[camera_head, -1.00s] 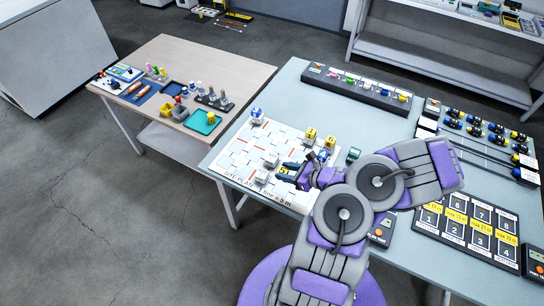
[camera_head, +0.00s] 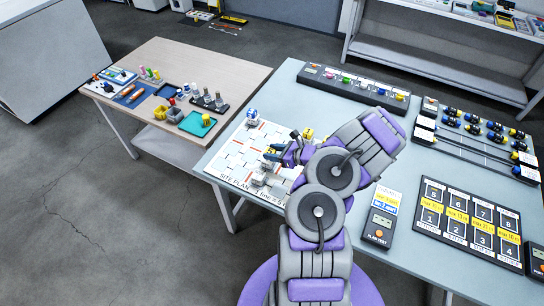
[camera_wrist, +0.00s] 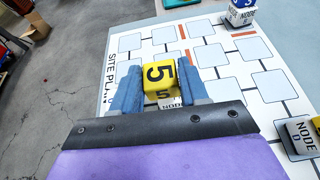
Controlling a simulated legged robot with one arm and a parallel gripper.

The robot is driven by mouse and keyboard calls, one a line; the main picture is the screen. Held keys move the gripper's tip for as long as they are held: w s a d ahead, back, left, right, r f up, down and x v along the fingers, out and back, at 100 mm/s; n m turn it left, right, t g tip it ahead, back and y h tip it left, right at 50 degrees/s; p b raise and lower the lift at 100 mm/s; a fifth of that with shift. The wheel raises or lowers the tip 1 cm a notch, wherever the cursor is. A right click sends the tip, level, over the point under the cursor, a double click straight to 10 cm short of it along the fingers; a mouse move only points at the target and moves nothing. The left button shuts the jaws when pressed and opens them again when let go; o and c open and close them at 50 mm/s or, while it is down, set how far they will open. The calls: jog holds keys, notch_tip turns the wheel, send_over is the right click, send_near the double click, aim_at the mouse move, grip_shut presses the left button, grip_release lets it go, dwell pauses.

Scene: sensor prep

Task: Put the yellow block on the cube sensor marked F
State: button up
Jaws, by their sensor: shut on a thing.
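My gripper (camera_wrist: 160,76) has blue fingers shut on a yellow block (camera_wrist: 160,74) marked 5. In the wrist view, a white cube sensor (camera_wrist: 171,103) shows close below the block with part of the word NODE; its letter is hidden. I cannot tell whether block and cube touch. In the head view my gripper (camera_head: 276,152) is over the white site plan board (camera_head: 229,160), near white cubes (camera_head: 259,178) at its front. I cannot read an F on any cube.
Another cube, NODE D (camera_wrist: 302,138), stands at the right of the wrist view. A cube with a blue top (camera_wrist: 241,14) stands at the far edge. A yellow block (camera_head: 307,134) is behind my gripper. A meter (camera_head: 381,226) lies right of my arm.

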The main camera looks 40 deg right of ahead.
jog(key=shift+w+d, duration=0.2)
jog(key=shift+w, duration=0.55)
jog(key=shift+f+b, duration=0.5)
jog(key=shift+f, duration=1.35)
jog(key=o, duration=1)
jog(key=shift+r, duration=0.1)
